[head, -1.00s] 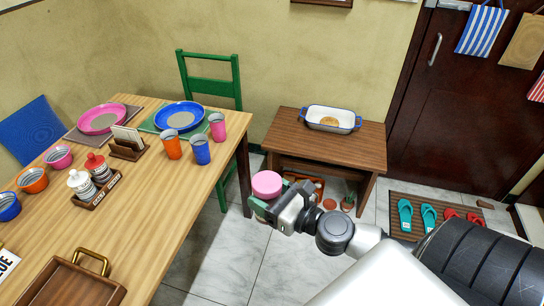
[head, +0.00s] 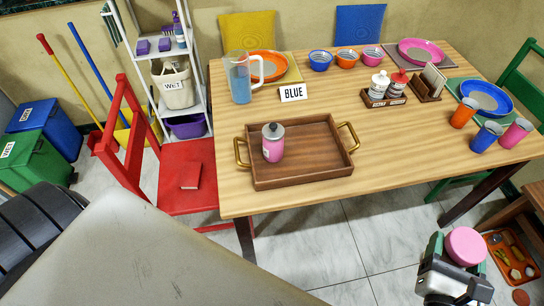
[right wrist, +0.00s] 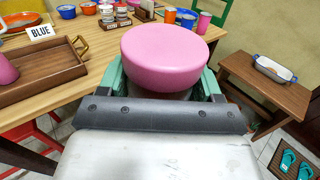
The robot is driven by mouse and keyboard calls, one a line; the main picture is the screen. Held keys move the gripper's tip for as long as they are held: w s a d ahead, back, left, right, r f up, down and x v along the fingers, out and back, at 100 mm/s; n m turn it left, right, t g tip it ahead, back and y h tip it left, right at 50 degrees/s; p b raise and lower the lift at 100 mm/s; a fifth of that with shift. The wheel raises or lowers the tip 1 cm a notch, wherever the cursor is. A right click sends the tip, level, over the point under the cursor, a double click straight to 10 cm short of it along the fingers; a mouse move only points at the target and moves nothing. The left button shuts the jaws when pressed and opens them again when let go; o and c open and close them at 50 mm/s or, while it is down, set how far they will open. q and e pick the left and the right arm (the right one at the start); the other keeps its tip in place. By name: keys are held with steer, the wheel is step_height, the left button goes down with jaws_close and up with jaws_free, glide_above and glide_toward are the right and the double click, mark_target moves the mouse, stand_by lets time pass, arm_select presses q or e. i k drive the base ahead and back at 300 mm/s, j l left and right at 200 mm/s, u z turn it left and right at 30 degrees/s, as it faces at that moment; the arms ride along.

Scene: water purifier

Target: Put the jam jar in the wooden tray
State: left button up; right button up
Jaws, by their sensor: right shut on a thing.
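My right gripper (head: 455,255) is shut on a jar with a round pink lid (head: 466,244), taken to be the jam jar. It is held over the floor, beyond the table's near right corner. In the right wrist view, the pink lid (right wrist: 165,55) fills the space between the green fingers; the jar's body is hidden below it. The wooden tray (head: 310,176), with two brass handles, lies on the near part of the table. A pink bottle with a grey cap (head: 273,146) stands in it; its right half is empty. My left gripper is out of view.
The wooden table (head: 400,145) is bare right of the tray. A blue pitcher (head: 240,78), a BLUE sign (head: 293,93), shakers (head: 378,84) and cups (head: 463,112) stand farther back. A red chair (head: 184,180) is left, and a low side table (head: 536,192) is right.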

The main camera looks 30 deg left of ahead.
mark_target(321, 155)
steer(key=j, duration=0.7)
steer(key=k+j, duration=0.15)
steer(key=j, duration=0.55)
steer(key=i+j, duration=0.25)
steer(key=i+j+z, duration=0.1)
steer(key=j, duration=0.4)
steer(key=i, duration=0.1)
